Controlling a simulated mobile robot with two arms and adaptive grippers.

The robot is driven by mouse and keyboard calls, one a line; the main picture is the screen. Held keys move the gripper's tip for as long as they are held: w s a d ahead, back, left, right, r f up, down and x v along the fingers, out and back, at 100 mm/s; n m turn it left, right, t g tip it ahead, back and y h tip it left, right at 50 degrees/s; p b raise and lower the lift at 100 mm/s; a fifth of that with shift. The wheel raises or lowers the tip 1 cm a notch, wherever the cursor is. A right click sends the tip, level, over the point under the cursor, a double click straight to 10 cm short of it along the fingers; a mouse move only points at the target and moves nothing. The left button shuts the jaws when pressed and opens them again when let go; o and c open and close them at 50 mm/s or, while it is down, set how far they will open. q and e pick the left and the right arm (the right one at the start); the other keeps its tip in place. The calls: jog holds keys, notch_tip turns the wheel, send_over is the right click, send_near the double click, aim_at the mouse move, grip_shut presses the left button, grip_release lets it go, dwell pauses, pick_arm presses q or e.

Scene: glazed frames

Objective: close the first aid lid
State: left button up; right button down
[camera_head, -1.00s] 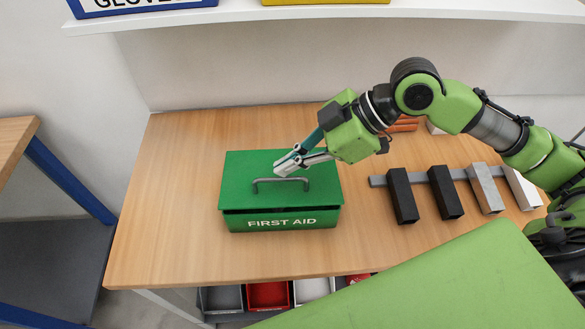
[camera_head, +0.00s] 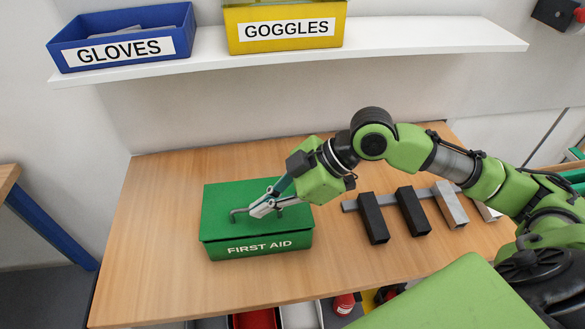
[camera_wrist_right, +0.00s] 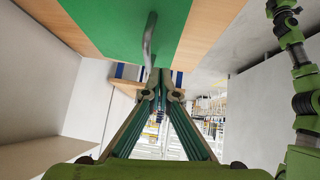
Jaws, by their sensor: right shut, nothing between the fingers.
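The green first aid box (camera_head: 257,248) stands on the wooden table, with white FIRST AID lettering on its front. Its green lid (camera_head: 225,198) lies over the top, and I see no clear gap along the front edge. A grey handle (camera_head: 238,212) sits on the lid; it also shows in the right wrist view (camera_wrist_right: 149,38). My right gripper (camera_head: 257,210) is shut and empty, with its fingertips over the lid beside the handle, partly covering the handle. I cannot tell whether the tips touch the lid. My left gripper is out of view.
Dark and grey blocks (camera_head: 412,212) stand along a grey strip right of the box. A shelf above holds a blue GLOVES bin (camera_head: 120,48) and a yellow GOGGLES bin (camera_head: 285,30). Bins sit below the table's front edge. The table (camera_head: 150,240) left of the box is clear.

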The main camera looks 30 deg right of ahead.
notch_tip(320, 180, up, 3)
jog(key=shift+f+p, duration=0.15)
jog(key=shift+p, duration=0.95)
jog(key=shift+s+d+b, duration=0.25)
jog(key=shift+d+b, duration=0.3)
jog(key=shift+d, duration=0.05)
jog(key=shift+w+a+r+v, duration=0.25)
jog(key=shift+w+r+v, duration=0.4)
jog(key=shift+v, duration=4.4)
jog(key=p+x, duration=0.1)
jog(key=x, duration=0.3)
jog(key=d+f+p+x, duration=0.1)
jog(key=x, duration=0.3)
jog(key=p+x, duration=0.1)
jog(key=x, duration=0.3)
jog(key=shift+w+d+f, duration=0.1)
jog(key=shift+d+f, duration=0.05)
jog(key=shift+f, duration=0.85)
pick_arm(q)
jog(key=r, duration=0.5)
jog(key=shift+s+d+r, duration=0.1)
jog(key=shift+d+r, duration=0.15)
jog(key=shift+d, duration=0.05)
